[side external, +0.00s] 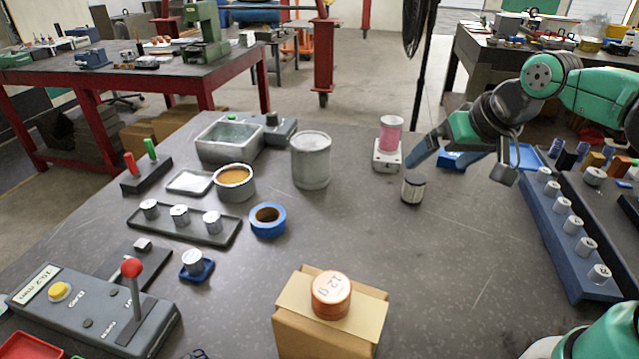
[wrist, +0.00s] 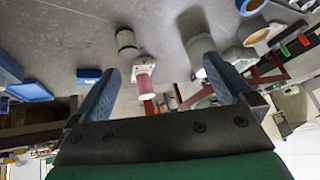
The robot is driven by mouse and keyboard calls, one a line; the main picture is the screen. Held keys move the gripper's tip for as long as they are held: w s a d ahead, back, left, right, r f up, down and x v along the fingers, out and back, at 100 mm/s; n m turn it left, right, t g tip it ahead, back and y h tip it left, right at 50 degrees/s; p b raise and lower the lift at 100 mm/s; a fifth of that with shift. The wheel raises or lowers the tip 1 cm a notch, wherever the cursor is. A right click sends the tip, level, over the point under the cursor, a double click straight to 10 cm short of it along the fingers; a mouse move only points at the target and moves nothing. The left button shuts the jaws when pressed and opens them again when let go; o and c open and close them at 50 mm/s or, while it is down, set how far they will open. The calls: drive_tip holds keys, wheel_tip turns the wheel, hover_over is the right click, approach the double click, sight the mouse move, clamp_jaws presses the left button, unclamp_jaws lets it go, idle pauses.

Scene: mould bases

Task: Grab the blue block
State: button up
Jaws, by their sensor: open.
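A bright blue block (side external: 461,160) lies on the grey table near its far right side, partly hidden behind my gripper in the side view. In the wrist view the blue block (wrist: 89,75) shows just left of the left finger, outside the jaws. My gripper (side external: 416,160) is tilted down above the table, with one blue-grey finger clearly seen. In the wrist view my gripper (wrist: 162,66) has its two fingers wide apart with nothing held between them.
A pink cylinder on a white stand (side external: 388,153) and a black-and-white cylinder (side external: 413,188) stand close to my gripper. A blue tray (side external: 522,156) and a long blue rack (side external: 566,235) lie to the right. The table's middle right is clear.

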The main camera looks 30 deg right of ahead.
sight(454, 156)
drive_tip(key=a+f+n, duration=0.1)
drive_tip(key=s+n, duration=0.1)
drive_tip(key=s+a+f+n, duration=0.1)
drive_tip(key=n, duration=0.1)
drive_tip(key=shift+s+a+f+t, duration=0.15)
drive_tip(key=shift+a+f+t, duration=0.15)
drive_tip(key=shift+a+f, duration=0.05)
drive_tip(key=w+d+n+h, duration=0.1)
drive_tip(key=w+d+n, duration=0.2)
drive_tip(key=w+d, duration=0.1)
drive_tip(key=w+d+n+h, duration=0.2)
drive_tip(key=w+d+n, duration=0.2)
drive_tip(key=w+d+n+h, duration=0.2)
drive_tip(key=w+d+n, duration=0.2)
drive_tip(key=d, duration=0.1)
drive_tip(key=shift+f+t, duration=0.3)
drive_tip(key=shift+f, duration=0.1)
drive_tip(key=w+d+f+n+h, duration=0.1)
drive_tip(key=d+f+n+h, duration=0.1)
drive_tip(key=d+f+n, duration=0.1)
drive_tip(key=d+f+n+h, duration=0.2)
drive_tip(key=d+f+n, duration=0.2)
drive_tip(key=d+n, duration=0.1)
drive_tip(key=w+d+f+n+h, duration=0.1)
drive_tip(key=d+f+n, duration=0.2)
drive_tip(key=d+n, duration=0.2)
drive_tip(key=shift+w+f+h, duration=0.3)
drive_tip(key=shift+f+h, duration=0.1)
drive_tip(key=shift+n, duration=0.3)
drive_tip(key=shift+x, duration=2.85)
